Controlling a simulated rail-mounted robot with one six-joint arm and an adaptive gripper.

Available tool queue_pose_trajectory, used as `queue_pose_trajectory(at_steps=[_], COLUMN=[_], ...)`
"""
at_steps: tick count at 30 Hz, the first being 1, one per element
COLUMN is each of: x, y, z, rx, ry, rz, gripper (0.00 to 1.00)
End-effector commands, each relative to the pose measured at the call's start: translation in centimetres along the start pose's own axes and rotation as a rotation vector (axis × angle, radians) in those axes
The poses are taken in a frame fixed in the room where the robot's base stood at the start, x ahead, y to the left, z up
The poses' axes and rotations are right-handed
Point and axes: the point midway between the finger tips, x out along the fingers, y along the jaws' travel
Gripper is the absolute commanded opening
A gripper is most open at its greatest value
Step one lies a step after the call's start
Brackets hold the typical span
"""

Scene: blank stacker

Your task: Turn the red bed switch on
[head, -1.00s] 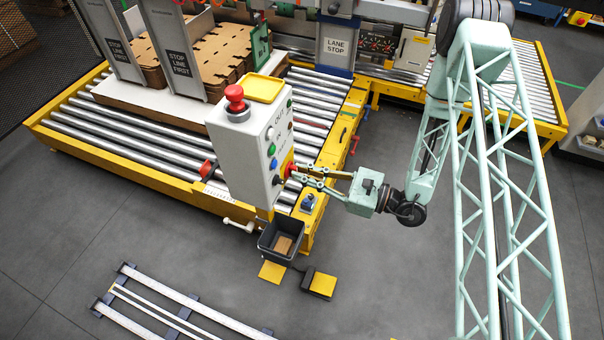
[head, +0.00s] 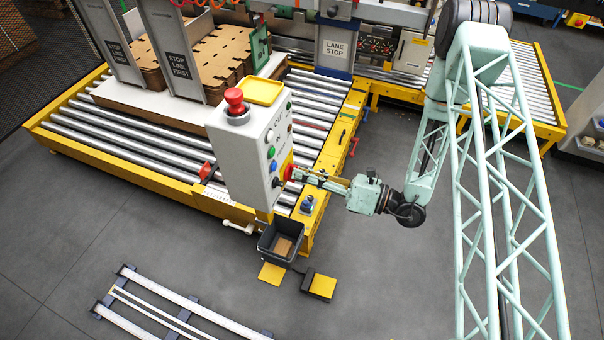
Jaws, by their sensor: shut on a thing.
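The red bed switch (head: 288,172) sits low on the right face of the white control box (head: 237,155). My gripper (head: 296,174) reaches it from the right, with its fingertips at the switch and shut on it. The fingers hide part of the switch, so its exact turn is hard to see. Green and blue buttons and a black knob show on the same face. A large red mushroom button (head: 235,100) stands on top of the box.
The yellow-framed roller bed (head: 130,157) lies behind and left of the box. A black bin (head: 281,240) and a yellow pedal (head: 322,286) stand below my gripper. A metal rail frame (head: 170,308) lies on the floor.

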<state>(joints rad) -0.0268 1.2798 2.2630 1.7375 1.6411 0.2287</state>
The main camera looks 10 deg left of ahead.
Motion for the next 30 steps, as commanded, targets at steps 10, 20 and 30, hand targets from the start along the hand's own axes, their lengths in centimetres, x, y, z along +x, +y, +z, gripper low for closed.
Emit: queue_pose_trajectory(at_steps=[10, 20, 30], x=[-0.01, -0.01, 0.00], y=[-0.08, -0.11, -0.11], z=[-0.01, -0.03, -0.03], rx=[0.150, 0.179, 0.177], ry=[0.000, 0.000, 0.000], rz=[0.000, 0.000, 0.000], gripper=[0.00, 0.00, 0.20])
